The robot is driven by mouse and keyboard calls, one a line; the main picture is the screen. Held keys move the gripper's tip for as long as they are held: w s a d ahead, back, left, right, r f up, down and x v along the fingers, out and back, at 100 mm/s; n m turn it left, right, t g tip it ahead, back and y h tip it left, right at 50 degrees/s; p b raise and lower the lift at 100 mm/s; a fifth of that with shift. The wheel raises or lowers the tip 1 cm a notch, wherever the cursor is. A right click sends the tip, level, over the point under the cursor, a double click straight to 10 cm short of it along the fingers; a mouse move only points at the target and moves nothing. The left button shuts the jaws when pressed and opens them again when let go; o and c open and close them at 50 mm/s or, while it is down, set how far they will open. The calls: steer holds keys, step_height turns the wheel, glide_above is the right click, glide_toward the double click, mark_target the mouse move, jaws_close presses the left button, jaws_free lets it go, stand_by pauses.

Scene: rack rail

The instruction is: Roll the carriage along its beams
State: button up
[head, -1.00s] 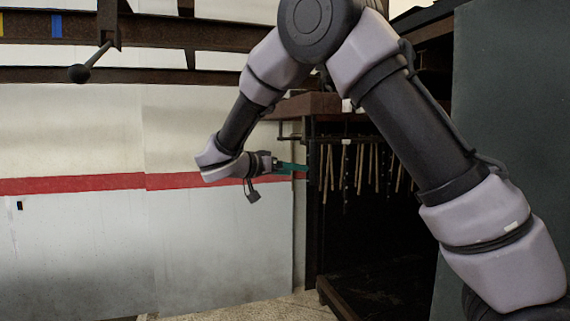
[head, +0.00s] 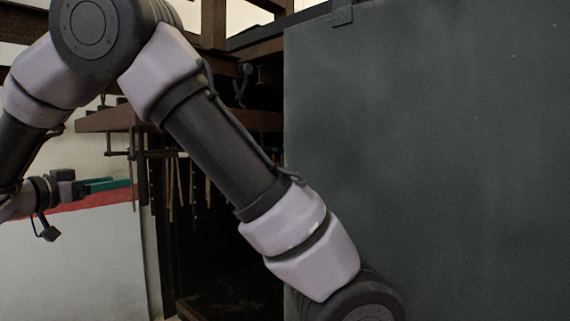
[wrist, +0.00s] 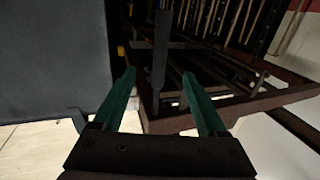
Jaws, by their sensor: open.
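My gripper (head: 128,184) is at the left of the head view, its teal fingers pointing right, in front of the rack's left side. In the wrist view, its two teal fingers (wrist: 158,75) stand apart with nothing held. A dark upright bar (wrist: 161,45) shows beyond and between them; I cannot tell its distance. Rusty brown beams (head: 214,24) run at the top of the head view, partly behind my arm. A dark lever-like part (head: 243,84) hangs below them. I cannot tell which part is the carriage.
A large dark grey panel (head: 430,150) fills the right of the head view. A brown shelf (head: 105,118) has several rods hanging under it. A white wall with a red stripe (head: 85,200) is at left. Pale floor shows at the wrist view's lower left.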

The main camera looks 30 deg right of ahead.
mark_target(139, 178)
steer(key=shift+x, duration=4.55)
jaws_close()
steer(key=shift+a, duration=0.1)
